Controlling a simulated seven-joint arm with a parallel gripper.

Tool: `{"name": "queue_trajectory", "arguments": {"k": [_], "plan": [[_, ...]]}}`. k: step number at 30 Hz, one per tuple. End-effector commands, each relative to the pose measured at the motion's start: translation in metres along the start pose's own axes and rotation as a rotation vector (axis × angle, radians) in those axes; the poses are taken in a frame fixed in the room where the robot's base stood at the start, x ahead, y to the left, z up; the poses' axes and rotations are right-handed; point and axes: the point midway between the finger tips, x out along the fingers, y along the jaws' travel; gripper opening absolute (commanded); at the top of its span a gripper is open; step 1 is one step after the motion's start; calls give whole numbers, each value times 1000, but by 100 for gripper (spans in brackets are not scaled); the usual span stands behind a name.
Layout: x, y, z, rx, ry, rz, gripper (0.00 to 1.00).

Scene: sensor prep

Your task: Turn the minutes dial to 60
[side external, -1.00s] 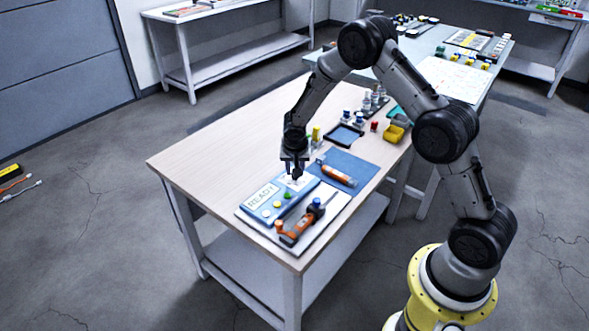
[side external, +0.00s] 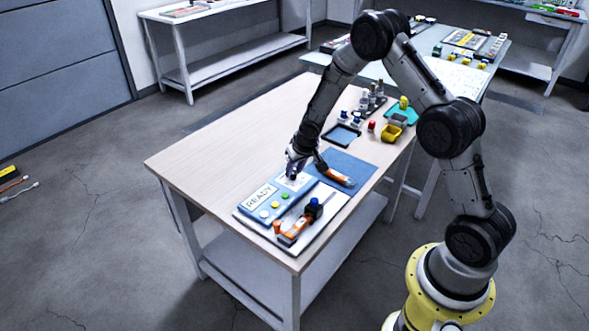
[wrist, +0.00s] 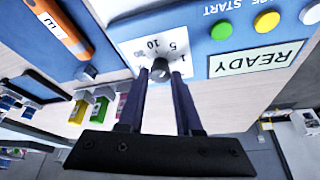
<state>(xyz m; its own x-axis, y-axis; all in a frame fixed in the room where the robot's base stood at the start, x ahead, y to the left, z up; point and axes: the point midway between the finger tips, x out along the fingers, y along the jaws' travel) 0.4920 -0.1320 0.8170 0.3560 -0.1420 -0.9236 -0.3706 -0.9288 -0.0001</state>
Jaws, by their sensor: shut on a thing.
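The minutes dial is a small dark round knob (wrist: 161,66) on a white face plate (wrist: 140,43) with printed numbers; 1, 5, 10 and what looks like 30 are readable. It sits on the blue panel (wrist: 203,27), which also shows in the side view (side external: 250,208). My gripper (wrist: 160,75) has its two fingers on either side of the knob, shut on it. In the side view, my gripper (side external: 293,170) is tilted over the far end of the panel and hides the knob. The knob's pointer setting cannot be read.
The panel has a READY display (wrist: 257,58) and green (wrist: 221,31), yellow (wrist: 266,21) and white (wrist: 311,13) buttons. An orange tool (side external: 338,178) lies on a blue mat (side external: 357,168); another orange-and-black tool (side external: 296,228) lies in front of the panel. The table's left side is clear.

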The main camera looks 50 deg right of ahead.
Motion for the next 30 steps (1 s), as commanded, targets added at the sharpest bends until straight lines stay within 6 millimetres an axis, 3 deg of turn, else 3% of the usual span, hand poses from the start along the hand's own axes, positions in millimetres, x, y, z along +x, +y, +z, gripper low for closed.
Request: {"name": "queue_trajectory", "arguments": {"k": [19, 20, 24, 30], "plan": [[0, 0, 0, -24, 0, -10, 0], [0, 0, 0, -24, 0, -10, 37], [0, 0, 0, -24, 0, -10, 62], [0, 0, 0, -23, 0, -10, 64]]}}
